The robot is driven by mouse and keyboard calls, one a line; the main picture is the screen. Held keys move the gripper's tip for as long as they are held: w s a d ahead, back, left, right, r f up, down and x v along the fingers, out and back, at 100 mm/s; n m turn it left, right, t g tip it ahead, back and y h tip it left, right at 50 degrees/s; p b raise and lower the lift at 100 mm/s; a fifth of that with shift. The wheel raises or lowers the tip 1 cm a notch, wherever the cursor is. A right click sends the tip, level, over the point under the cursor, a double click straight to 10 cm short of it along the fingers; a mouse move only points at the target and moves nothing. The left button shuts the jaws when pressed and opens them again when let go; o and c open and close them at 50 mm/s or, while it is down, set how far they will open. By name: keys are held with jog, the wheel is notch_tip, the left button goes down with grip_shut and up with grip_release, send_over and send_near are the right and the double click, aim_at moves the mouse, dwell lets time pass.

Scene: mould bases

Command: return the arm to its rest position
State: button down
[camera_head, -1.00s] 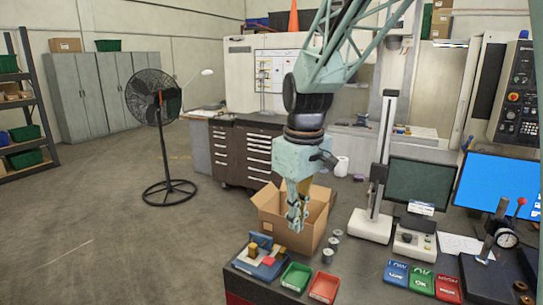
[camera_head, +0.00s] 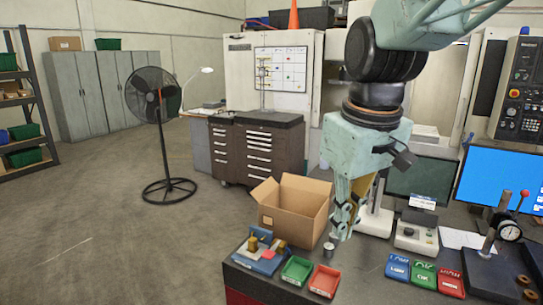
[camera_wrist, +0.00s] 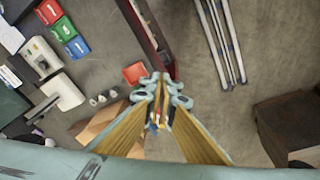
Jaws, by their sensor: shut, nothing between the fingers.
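My gripper (camera_head: 341,225) hangs pointing down at the right of centre in the head view, on my pale green arm. It appears in front of the height gauge base and above the front bench. Its fingertips are together with nothing between them, as the wrist view (camera_wrist: 163,88) also shows. The fingers stand apart from the bench items in the wrist view. My upper arm runs out of the top right of the head view, so its full pose is hidden.
An open cardboard box (camera_head: 290,212) stands behind the bench edge. A blue tray (camera_head: 268,266) with small parts, a green tray (camera_head: 296,271) and a red tray (camera_head: 324,282) sit at the front. Labelled blue, green and red bins (camera_head: 424,274) lie right. Open floor extends left.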

jog(key=s+d+f+m+b, duration=0.1)
jog(key=s+d, duration=0.1)
jog(key=s, duration=0.5)
jog(key=s+d+f+m+t+b, duration=0.1)
jog(key=s+d+m, duration=0.1)
jog(key=s, duration=0.6)
jog(key=s+d+f+m+b, duration=0.1)
jog(key=s+d+m+b, duration=0.1)
jog(key=s, duration=0.5)
jog(key=shift+s+d+f+t, duration=0.25)
jog(key=shift+s+d+t, duration=0.1)
jog(key=shift+s+t, duration=0.05)
